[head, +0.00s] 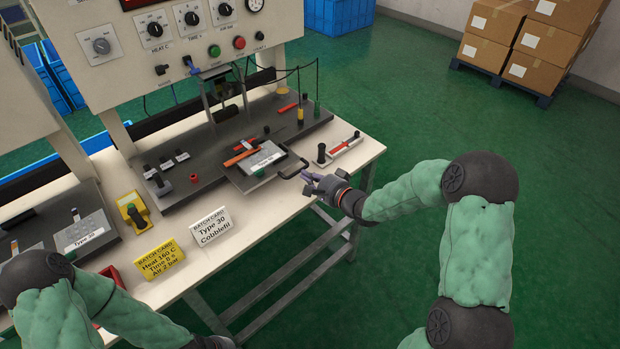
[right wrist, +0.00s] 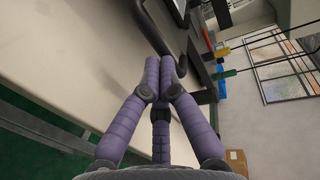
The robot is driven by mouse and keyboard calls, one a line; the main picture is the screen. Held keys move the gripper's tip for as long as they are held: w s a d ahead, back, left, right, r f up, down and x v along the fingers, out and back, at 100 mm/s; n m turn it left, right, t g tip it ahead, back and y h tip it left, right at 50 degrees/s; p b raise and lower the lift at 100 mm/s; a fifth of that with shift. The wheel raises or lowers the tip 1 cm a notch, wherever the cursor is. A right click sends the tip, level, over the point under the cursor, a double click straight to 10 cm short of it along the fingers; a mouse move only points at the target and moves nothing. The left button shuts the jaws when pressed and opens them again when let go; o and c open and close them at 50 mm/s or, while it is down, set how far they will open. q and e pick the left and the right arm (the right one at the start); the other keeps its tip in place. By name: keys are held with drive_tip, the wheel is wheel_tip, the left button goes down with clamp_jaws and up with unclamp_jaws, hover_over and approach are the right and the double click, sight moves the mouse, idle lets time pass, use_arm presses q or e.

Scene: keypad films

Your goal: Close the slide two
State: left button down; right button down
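The slide on the near bench is a dark plate (head: 234,177) carrying a grey block with a white label (head: 264,158). It sticks out past the front edge of the dark machine bed, and its black handle (head: 293,168) points toward the right. My right gripper (head: 309,181) is beside the handle on its near right side. In the right wrist view its purple fingers (right wrist: 166,66) are together at the tips, with nothing seen between them, close to the dark curved handle (right wrist: 181,47). I cannot tell whether they touch it. My left gripper's fingers are out of view.
A red-and-white tool (head: 344,144) and a black knob (head: 321,154) are right of the slide. Batch cards, one yellow (head: 160,257) and one white (head: 211,226), stand at the front edge. A yellow button box (head: 133,212) and another labelled block (head: 85,232) are left.

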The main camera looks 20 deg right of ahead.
sight(291, 161)
drive_tip(key=x, duration=0.3)
drive_tip(key=r+p+x, duration=0.1)
drive_tip(key=x, duration=0.2)
drive_tip(key=r+p+x, duration=0.1)
drive_tip(key=x, duration=0.3)
drive_tip(key=shift+w, duration=0.3)
drive_tip(key=shift+s, duration=0.15)
